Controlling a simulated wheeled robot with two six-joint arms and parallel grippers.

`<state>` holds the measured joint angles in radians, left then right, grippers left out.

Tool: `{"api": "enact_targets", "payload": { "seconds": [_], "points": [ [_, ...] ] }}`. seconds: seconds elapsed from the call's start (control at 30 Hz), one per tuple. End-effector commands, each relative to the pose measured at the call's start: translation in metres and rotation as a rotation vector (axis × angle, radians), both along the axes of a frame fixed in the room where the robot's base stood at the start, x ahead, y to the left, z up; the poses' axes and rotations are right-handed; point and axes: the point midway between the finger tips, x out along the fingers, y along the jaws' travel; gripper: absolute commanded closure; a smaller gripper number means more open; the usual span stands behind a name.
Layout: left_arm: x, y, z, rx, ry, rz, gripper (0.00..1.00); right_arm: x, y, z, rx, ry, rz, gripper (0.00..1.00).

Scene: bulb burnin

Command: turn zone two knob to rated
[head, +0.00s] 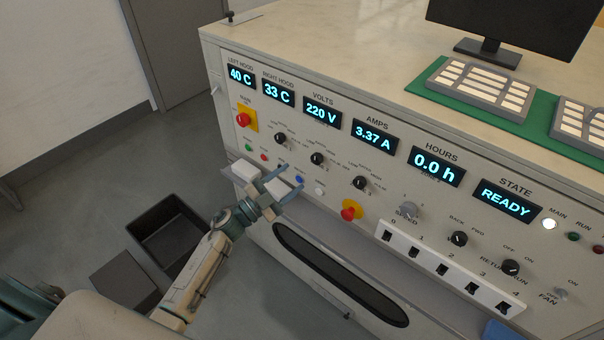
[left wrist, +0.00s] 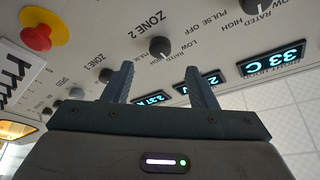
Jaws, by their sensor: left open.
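The zone two knob (head: 317,158) is a small black knob, the middle one of the row under the displays on the sloped panel. In the left wrist view the knob (left wrist: 160,47) sits beside the "ZONE 2" lettering, with "LOW" and "RATED" printed near it. Its exact pointer setting is too small to read. My left gripper (head: 292,180) is open and empty, in front of the panel, below and left of the knob. In the left wrist view my fingertips (left wrist: 160,70) point toward the knob, apart from it. My right gripper is out of view.
Similar black knobs stand on either side (head: 280,138) and (head: 360,183). A red stop button (head: 350,210) on yellow lies below right. A dark bin (head: 168,228) stands on the floor.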

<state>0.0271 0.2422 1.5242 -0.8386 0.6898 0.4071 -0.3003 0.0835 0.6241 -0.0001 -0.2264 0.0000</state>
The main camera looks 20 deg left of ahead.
Motion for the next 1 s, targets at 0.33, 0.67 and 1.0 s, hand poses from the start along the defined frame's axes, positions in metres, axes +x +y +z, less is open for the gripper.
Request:
{"api": "enact_targets", "payload": {
  "seconds": [0.33,0.67,1.0],
  "points": [
    [-0.026,0.018,-0.009,-0.002,0.000,-0.001,0.48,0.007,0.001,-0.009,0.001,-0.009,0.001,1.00],
    [-0.026,0.018,-0.009,-0.001,0.000,-0.001,0.48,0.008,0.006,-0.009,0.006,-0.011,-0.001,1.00],
    [-0.025,0.040,-0.075,-0.061,0.151,0.121,0.48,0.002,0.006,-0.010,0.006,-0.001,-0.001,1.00]
  ]
}}
